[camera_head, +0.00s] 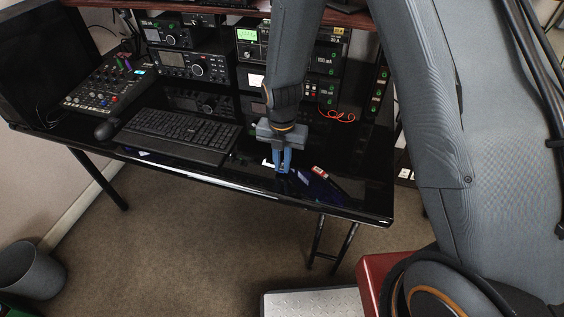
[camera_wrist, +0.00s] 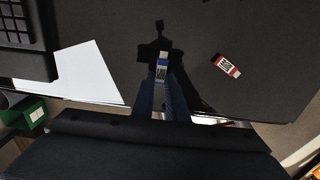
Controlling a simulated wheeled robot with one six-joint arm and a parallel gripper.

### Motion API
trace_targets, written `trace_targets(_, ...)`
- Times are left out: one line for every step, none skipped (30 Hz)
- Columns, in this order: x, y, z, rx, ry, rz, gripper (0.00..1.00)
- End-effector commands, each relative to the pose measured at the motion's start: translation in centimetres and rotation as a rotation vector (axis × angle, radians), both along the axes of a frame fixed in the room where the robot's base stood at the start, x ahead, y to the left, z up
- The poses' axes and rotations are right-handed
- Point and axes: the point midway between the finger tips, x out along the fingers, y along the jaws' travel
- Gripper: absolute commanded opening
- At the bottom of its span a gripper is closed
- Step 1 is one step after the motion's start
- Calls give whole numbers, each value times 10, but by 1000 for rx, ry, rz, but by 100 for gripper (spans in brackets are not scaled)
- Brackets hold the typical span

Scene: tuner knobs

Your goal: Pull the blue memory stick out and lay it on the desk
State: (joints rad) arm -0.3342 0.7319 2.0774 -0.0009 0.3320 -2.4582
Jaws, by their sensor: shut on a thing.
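My gripper (camera_head: 282,168) points down over the front of the black desk (camera_head: 330,205). In the wrist view its two blue fingers (camera_wrist: 162,84) are shut on the blue memory stick (camera_wrist: 162,70), which has a white label and a metal plug pointing away from the fingers. The stick is clear of any socket. I cannot tell whether it touches the desk. In the head view the fingers hide most of it. A red memory stick with a white label (camera_wrist: 226,66) lies on the desk to the right of the gripper; it also shows in the head view (camera_head: 320,172).
A white sheet (camera_wrist: 92,74) lies left of the gripper. A keyboard (camera_head: 180,130) and a mouse (camera_head: 107,129) are further left. Radio units (camera_head: 190,66) stand behind, with an orange cable (camera_head: 338,116). The desk's front edge is close to the gripper.

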Motion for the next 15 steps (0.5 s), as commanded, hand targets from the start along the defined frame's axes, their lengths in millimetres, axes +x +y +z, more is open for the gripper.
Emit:
trace_targets(0,0,0,0,0,0,0)
trace_targets(0,0,0,0,0,0,0)
trace_targets(0,0,-1,0,0,0,0)
trace_targets(0,0,-1,0,0,0,0)
trace_targets(0,0,-2,0,0,0,0)
trace_targets(0,0,-2,0,0,0,0)
trace_targets(0,0,-3,0,0,0,0)
trace_targets(0,0,-3,0,0,0,0)
trace_targets(0,0,-4,0,0,0,0)
trace_targets(0,0,-5,0,0,0,0)
trace_targets(0,0,-5,0,0,0,0)
trace_targets(0,0,-6,0,0,0,0)
trace_targets(0,0,-7,0,0,0,0)
trace_targets(0,0,-7,0,0,0,0)
trace_targets(0,0,-8,0,0,0,0)
